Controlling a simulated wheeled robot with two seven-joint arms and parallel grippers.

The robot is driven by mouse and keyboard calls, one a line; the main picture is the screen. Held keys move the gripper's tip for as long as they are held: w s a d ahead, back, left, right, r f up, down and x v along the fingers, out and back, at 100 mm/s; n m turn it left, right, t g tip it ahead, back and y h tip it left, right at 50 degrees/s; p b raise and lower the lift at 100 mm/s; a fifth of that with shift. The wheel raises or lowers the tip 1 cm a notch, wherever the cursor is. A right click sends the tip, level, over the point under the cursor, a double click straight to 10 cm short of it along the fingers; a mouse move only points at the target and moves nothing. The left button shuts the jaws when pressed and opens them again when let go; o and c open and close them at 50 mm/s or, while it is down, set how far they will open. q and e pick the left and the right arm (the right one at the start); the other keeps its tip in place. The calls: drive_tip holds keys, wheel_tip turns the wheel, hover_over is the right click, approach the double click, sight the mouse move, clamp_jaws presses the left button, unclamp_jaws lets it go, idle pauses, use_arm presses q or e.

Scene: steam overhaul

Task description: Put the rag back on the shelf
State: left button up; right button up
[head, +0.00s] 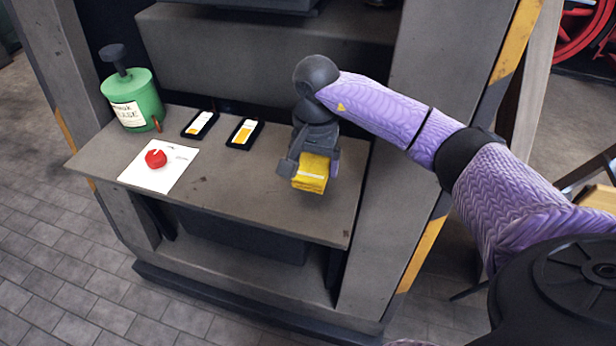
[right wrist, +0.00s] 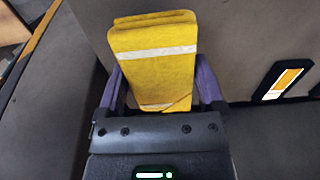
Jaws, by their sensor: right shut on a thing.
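The rag is a folded yellow cloth (head: 311,173) with a pale stripe. My right gripper (head: 308,160) is shut on it, over the right part of the grey shelf (head: 230,195). In the right wrist view the rag (right wrist: 155,65) stands out between the two purple-sided fingers (right wrist: 160,90). Whether the rag's underside touches the shelf I cannot tell. My left gripper is not in view.
The shelf's front right is bare.

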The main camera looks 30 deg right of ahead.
sight(314, 177)
wheel_tip(314, 177, down, 4)
drive_tip(key=shift+f+b, duration=0.25)
drive_tip(key=shift+b, duration=0.35)
drive_tip(key=shift+r, duration=0.2)
drive_tip(key=shift+f, duration=0.1)
drive_tip(key=o, duration=0.8)
drive_tip(key=shift+f, duration=0.15)
drive_tip(key=shift+o, duration=0.6)
drive_tip(key=shift+r, duration=0.45)
wheel_tip(314, 177, up, 11)
drive_tip(key=p, duration=0.4)
drive_tip(key=shift+r, duration=0.35)
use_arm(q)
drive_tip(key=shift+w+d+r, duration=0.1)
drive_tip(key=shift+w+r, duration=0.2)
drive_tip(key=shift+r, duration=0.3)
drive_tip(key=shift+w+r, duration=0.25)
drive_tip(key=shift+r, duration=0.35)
